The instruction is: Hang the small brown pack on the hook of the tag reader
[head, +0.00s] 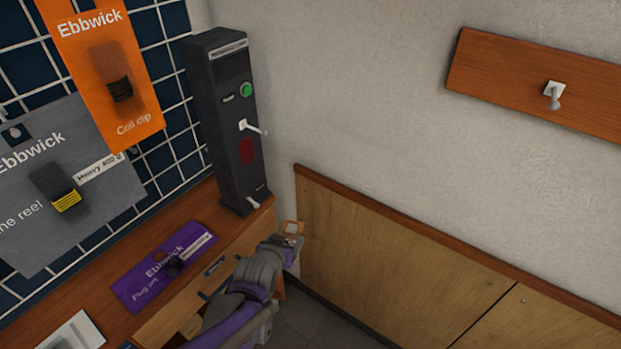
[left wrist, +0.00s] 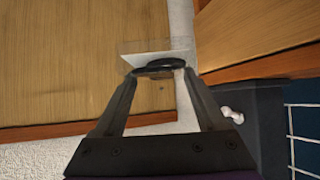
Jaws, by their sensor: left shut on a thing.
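The tag reader (head: 232,150) is a tall dark grey box standing at the right end of the wooden counter, with a green button and a red patch. A white hook (head: 252,128) sticks out of its front at mid height, and another white peg (head: 253,203) sits near its foot. My left gripper (head: 290,241) is below and right of the reader, shut on the small brown pack (head: 293,227), of which only a small part shows. In the left wrist view the pack (left wrist: 150,50) is a pale, thin sheet at the fingertips; the reader (left wrist: 258,105) is at right.
An orange pack (head: 105,60) and a grey pack (head: 65,185) hang on the dark grid at left. A purple pack (head: 165,267) lies on the counter (head: 100,295). A board with a hook (head: 553,94) is on the right wall, above wood panelling (head: 400,265). The wall between is clear.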

